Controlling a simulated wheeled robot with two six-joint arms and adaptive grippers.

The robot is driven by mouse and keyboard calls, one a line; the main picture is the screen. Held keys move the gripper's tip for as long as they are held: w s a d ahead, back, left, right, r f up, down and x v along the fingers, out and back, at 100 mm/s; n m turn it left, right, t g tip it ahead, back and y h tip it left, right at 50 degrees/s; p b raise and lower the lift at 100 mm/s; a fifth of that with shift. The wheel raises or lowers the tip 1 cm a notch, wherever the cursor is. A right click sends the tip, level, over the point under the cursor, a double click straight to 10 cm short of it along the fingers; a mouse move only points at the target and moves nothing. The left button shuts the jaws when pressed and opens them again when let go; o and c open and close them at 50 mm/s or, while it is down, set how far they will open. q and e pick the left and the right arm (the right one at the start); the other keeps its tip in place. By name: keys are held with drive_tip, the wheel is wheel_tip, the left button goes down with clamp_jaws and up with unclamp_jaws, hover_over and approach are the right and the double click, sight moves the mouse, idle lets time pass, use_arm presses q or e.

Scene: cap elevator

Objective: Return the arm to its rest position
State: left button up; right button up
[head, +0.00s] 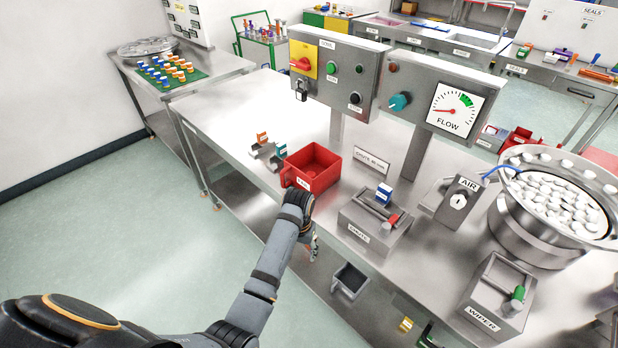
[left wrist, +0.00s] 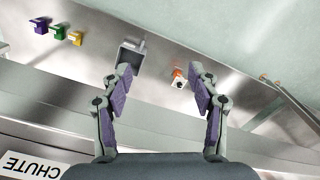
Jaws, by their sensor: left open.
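My left arm reaches in from the lower left of the head view. Its gripper (head: 313,246) hangs in front of the steel bench's front edge, below the red bin (head: 316,166). In the left wrist view, the left gripper (left wrist: 160,75) is open, its two purple-padded fingers spread with nothing between them. The gripper is partly hidden by my wrist in the head view. My right gripper does not show.
The bench holds the chute unit (head: 374,222), the AIR valve (head: 455,200), the WIPER unit (head: 497,297), a bowl of white caps (head: 550,205) and two control panels (head: 335,75). A dark grey bin (head: 350,281) sits below the bench front. Open floor (head: 150,220) lies left.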

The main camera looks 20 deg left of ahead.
use_arm(q)
drive_tip(key=s+a+f, duration=0.2)
drive_tip(key=s+f, duration=0.5)
drive_tip(key=f, duration=0.6)
drive_tip(key=s+a+f, duration=0.2)
drive_tip(key=s+f, duration=0.5)
drive_tip(key=f, duration=0.6)
drive_tip(key=s+a+f, duration=0.2)
drive_tip(key=s+f, duration=0.1)
drive_tip(key=s, duration=0.4)
drive_tip(key=s+a+f, duration=0.2)
drive_tip(key=s+f, duration=0.1)
drive_tip(key=s, duration=0.5)
drive_tip(key=s+a+f+t, duration=0.1)
drive_tip(key=s+f, duration=0.3)
drive_tip(key=s, duration=0.4)
drive_tip(key=shift+a+y, duration=0.4)
drive_tip(key=shift+a, duration=0.05)
drive_tip(key=shift+f, duration=0.1)
